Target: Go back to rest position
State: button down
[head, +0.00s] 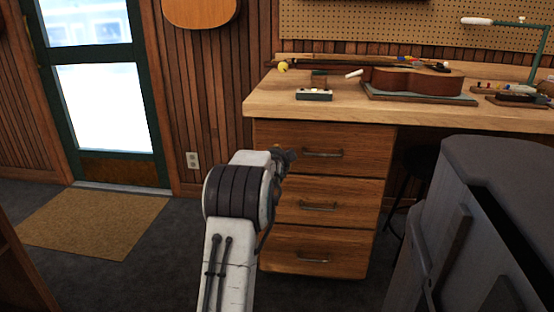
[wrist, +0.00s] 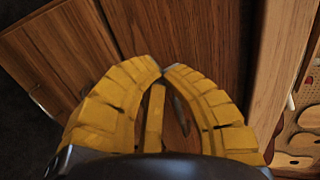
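My gripper (wrist: 165,70) shows in the wrist view with two yellow ribbed fingers. Their tips meet or almost meet, and I see nothing gripped between them. A dark drawer handle (wrist: 181,115) shows through the gap between the fingers; I cannot tell whether they touch it. In the head view my white and grey arm reaches toward the wooden drawers (head: 345,150) under the workbench, and its wrist hides the fingers. All three drawers look shut.
The workbench top (head: 300,108) holds a ukulele body (head: 415,80), a small box (head: 314,95) and tools. A large grey object (head: 490,200) stands at right, a dark stool (head: 415,170) behind it. A mat (head: 95,222) lies by the door at left.

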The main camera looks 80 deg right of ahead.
jog(key=shift+v, duration=2.05)
jog(key=w+a+r+n+t+y+p, duration=0.2)
jog(key=w+a+r+n+p, duration=0.3)
jog(key=w, duration=0.6)
jog(key=w+a+r+n+t+y+p, duration=0.15)
jog(key=w+a+r+n+p, duration=0.3)
jog(key=a, duration=0.45)
jog(key=w+a+r+n+t+y+p, duration=0.1)
jog(key=w+a+r+n+y+p, duration=0.25)
jog(key=w+a, duration=0.45)
jog(key=w+a+r+n+t+y+p, duration=0.1)
jog(key=w+a+r+n+p, duration=0.3)
jog(key=a, duration=0.7)
jog(key=a+r+n+y+p, duration=0.2)
jog(key=a+r+n+p, duration=0.3)
jog(key=a, duration=0.6)
jog(key=s+a+r+n+g+y+p, duration=0.1)
jog(key=s+a+r+n+y+p, duration=0.1)
jog(key=s+a+n+p, duration=0.4)
jog(key=s+a+r+n+g+y+p, duration=0.2)
jog(key=s+a+n+p, duration=0.4)
jog(key=a, duration=0.9)
jog(key=s+r+p, duration=0.1)
jog(key=s, duration=0.2)
jog(key=shift+r+n+y, duration=0.3)
jog(key=shift+r+n, duration=0.1)
